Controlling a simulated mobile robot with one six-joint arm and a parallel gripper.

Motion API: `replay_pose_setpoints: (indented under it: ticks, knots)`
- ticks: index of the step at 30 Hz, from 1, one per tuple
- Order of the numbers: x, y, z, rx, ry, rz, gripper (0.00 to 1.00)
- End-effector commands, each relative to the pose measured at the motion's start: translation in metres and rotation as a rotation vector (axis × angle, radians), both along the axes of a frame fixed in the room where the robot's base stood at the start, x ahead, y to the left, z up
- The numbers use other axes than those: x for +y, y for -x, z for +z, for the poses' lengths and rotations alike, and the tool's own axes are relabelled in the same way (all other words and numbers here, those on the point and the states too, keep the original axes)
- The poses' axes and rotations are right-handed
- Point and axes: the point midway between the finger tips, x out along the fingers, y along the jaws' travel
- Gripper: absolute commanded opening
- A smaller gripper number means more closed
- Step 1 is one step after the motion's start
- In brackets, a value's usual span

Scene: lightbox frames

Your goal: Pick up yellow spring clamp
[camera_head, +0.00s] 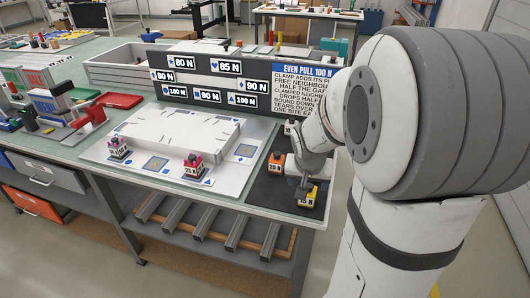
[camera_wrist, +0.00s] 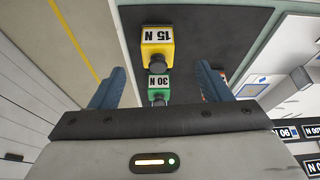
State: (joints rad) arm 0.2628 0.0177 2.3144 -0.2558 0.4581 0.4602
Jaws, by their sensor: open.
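The yellow spring clamp (camera_head: 306,196), labelled 15 N, stands on a dark mat (camera_head: 262,193) at the near right corner of the bench. In the wrist view the yellow clamp (camera_wrist: 157,42) is upper centre, with a dark knob on its lower side. My gripper (camera_wrist: 160,70) is open and empty, its two blue-grey fingers spread wide to either side. A green clamp (camera_wrist: 158,82), labelled 30 N, shows between the fingers, below the yellow one. In the head view my gripper (camera_head: 298,168) is just behind the yellow clamp; its fingertips are hard to make out.
An orange clamp (camera_head: 276,161) stands left of my gripper on the mat. A dark sign board (camera_head: 225,103) rises behind. The mat's near left part is clear.

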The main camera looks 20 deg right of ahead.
Motion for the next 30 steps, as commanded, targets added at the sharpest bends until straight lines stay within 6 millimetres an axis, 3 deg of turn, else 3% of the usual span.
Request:
replay_pose_setpoints:
  ticks: [1,6,17,22,30]
  knots:
    - [-0.007,-0.007,-0.015,-0.002,-0.004,-0.025,0.71]
    - [-0.019,-0.02,-0.033,-0.019,-0.01,-0.07,0.71]
    - [-0.026,-0.031,-0.068,-0.02,-0.011,-0.073,0.71]
    - [-0.028,-0.038,-0.095,-0.019,-0.012,-0.074,0.71]
    - [-0.032,-0.043,-0.105,-0.023,-0.011,-0.074,0.71]
